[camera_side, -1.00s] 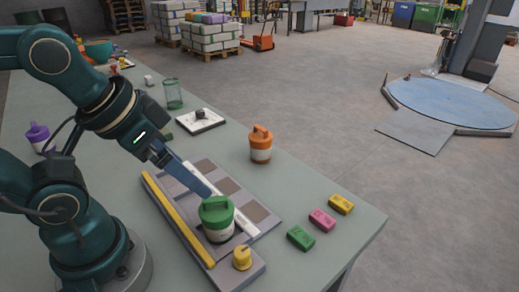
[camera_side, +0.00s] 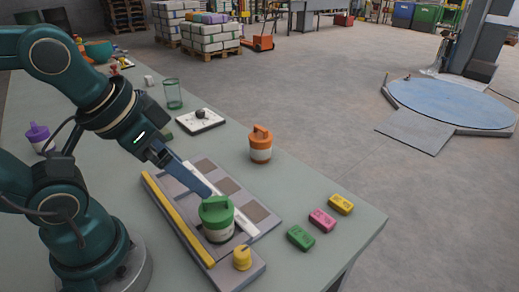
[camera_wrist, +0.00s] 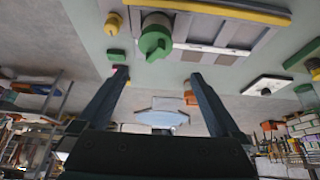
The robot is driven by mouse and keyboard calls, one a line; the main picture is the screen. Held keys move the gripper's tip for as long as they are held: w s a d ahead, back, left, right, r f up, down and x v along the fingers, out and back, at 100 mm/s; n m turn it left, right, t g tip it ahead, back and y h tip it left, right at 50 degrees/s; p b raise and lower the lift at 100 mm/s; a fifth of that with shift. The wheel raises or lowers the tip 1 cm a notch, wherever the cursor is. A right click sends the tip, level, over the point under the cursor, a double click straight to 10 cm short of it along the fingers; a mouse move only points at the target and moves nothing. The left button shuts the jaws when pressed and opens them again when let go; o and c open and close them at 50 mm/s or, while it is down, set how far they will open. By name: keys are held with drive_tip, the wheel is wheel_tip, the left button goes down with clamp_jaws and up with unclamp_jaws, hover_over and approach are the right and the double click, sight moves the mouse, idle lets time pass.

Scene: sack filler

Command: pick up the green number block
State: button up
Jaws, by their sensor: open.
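The green number block (camera_side: 300,237) lies flat on the table at the near right, with marks on its top. It also shows at the upper left of the wrist view (camera_wrist: 115,55). My gripper (camera_wrist: 158,74) is open, with its two fingers wide apart and nothing between them.
A pink block (camera_side: 322,220) and a yellow block (camera_side: 341,204) lie in a row beyond the green one. The green-lidded jar (camera_side: 218,218) and a yellow knob (camera_side: 242,257) stand on the tray's near end. An orange jar (camera_side: 260,146) stands behind.

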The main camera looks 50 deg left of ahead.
drive_tip(key=shift+c, duration=0.2)
drive_tip(key=w+d+r+n, duration=0.1)
drive_tip(key=w+r, duration=0.3)
drive_tip(key=w, duration=0.1)
drive_tip(key=m+g, duration=0.1)
drive_tip(key=g, duration=0.5)
hover_over(301, 235)
wheel_tip(301, 235, down, 14)
drive_tip(key=shift+f, duration=2.7)
